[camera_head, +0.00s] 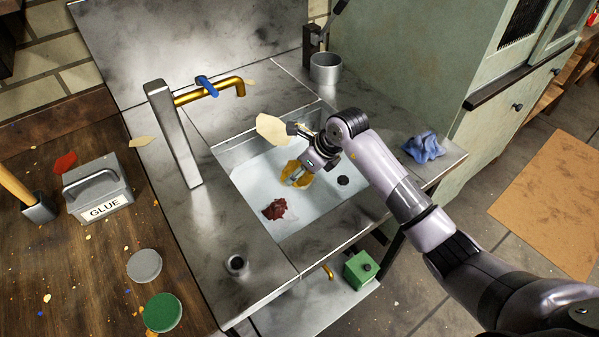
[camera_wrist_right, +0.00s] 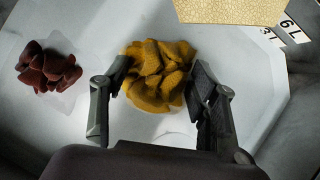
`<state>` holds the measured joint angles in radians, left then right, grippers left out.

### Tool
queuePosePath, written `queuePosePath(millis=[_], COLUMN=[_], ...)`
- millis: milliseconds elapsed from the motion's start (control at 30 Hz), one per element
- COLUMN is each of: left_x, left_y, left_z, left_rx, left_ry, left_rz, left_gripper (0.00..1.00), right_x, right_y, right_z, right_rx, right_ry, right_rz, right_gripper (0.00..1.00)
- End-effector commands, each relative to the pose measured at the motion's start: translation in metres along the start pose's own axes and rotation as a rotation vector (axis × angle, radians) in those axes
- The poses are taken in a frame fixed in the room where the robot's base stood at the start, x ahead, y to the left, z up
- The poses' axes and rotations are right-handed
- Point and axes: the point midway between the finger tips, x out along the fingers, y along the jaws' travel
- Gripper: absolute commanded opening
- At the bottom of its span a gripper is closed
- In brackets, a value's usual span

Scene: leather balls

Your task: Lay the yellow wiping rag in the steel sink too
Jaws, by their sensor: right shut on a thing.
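The yellow wiping rag (camera_head: 289,169) is a crumpled bundle inside the steel sink (camera_head: 250,187). It also shows in the right wrist view (camera_wrist_right: 158,72), between the fingers. My right gripper (camera_head: 297,182) reaches down into the basin and is shut on the rag; it also shows in the right wrist view (camera_wrist_right: 158,100). The rag seems low, near the basin floor, but I cannot tell whether it touches. A dark red rag (camera_head: 274,209) lies in the sink to the left of it and also shows in the right wrist view (camera_wrist_right: 48,67). My left gripper is out of view.
A brass tap (camera_head: 218,91) with a blue handle stands behind the basin. A blue rag (camera_head: 423,146) lies on the right rim. A pale leather scrap (camera_head: 272,129) is by the basin's back edge. A glue box (camera_head: 100,190) and round lids (camera_head: 162,312) are on the wooden bench.

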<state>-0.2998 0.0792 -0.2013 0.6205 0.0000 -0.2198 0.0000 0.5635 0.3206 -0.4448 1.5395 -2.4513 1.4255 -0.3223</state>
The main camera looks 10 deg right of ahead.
Motion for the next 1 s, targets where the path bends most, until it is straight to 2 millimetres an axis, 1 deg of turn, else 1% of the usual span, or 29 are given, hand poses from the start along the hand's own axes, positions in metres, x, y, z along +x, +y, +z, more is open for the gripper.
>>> queuePosePath(millis=[33, 100, 300, 333, 600, 900, 1000], left_x=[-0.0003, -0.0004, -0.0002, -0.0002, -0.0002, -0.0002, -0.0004], left_y=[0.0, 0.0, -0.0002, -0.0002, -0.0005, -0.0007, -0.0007], left_z=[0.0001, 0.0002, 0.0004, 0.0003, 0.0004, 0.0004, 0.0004], left_rx=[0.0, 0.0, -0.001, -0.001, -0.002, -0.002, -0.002], left_ry=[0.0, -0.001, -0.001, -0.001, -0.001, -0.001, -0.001], left_rz=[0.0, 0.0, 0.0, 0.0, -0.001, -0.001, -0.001], left_gripper=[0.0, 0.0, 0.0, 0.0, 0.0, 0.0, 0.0], right_x=[0.0077, 0.0133, 0.0141, 0.0142, 0.0139, 0.0133, 0.0082], right_y=[0.0009, 0.0007, 0.0002, 0.0002, 0.0001, 0.0, -0.0008], right_z=[-0.005, -0.0078, -0.0083, -0.0085, -0.0083, -0.0081, -0.0078], right_rx=[0.003, 0.002, -0.001, -0.001, -0.001, -0.001, -0.001], right_ry=[0.002, 0.001, 0.0, 0.001, 0.001, 0.0, -0.001], right_rz=[0.003, 0.002, 0.0, 0.0, 0.0, 0.0, -0.002], right_gripper=[0.23, 0.23, 0.23, 0.57, 0.75, 0.76, 0.76])
